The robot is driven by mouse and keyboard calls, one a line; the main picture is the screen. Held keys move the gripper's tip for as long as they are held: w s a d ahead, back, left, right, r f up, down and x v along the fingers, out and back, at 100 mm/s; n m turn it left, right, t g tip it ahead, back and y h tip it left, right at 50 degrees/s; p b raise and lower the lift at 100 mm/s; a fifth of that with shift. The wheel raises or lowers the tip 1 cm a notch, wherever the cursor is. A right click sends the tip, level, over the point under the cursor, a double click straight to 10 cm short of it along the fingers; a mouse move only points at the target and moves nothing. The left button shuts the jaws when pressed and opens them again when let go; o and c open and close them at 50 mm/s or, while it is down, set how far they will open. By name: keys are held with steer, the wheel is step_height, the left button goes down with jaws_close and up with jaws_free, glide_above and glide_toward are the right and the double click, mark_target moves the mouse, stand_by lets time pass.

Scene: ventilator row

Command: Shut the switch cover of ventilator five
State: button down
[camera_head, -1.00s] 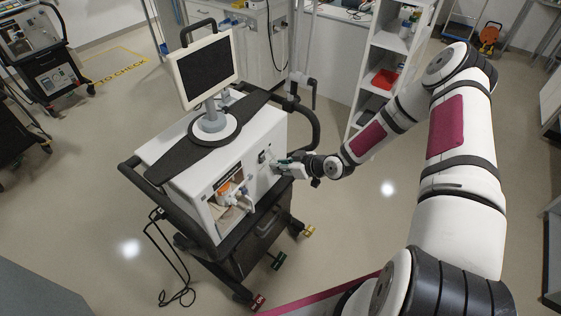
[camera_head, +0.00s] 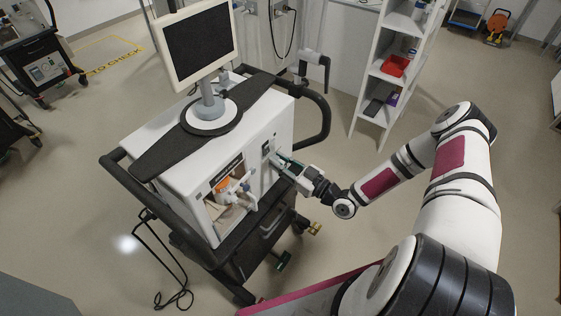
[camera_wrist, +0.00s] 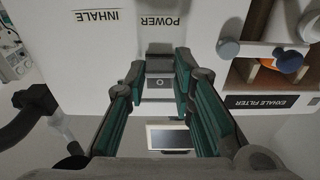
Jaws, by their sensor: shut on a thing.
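The ventilator (camera_head: 215,165) is a white box on a dark cart, with its front facing my arm. My gripper (camera_head: 279,158) is at the upper right of that front, by the power switch. In the wrist view my gripper (camera_wrist: 160,70) has its two teal fingers on either side of the small grey switch cover (camera_wrist: 159,83), shut on it. The cover is below the upside-down POWER label. The fingers hide its sides, and I cannot tell its exact tilt.
The exhale filter bay (camera_head: 228,198) with its blue-grey and orange parts is left of my gripper. A monitor (camera_head: 197,45) stands on top, and a black rail (camera_head: 318,125) bends round the right side. A white shelf (camera_head: 392,75) stands behind. The floor between is clear.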

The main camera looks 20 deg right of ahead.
steer(key=shift+w+f, duration=0.1)
stand_by(0.4)
steer(key=c, duration=1.4)
jaws_free()
steer(key=shift+o, duration=0.2)
steer(key=v, duration=1.2)
steer(key=shift+f, duration=0.15)
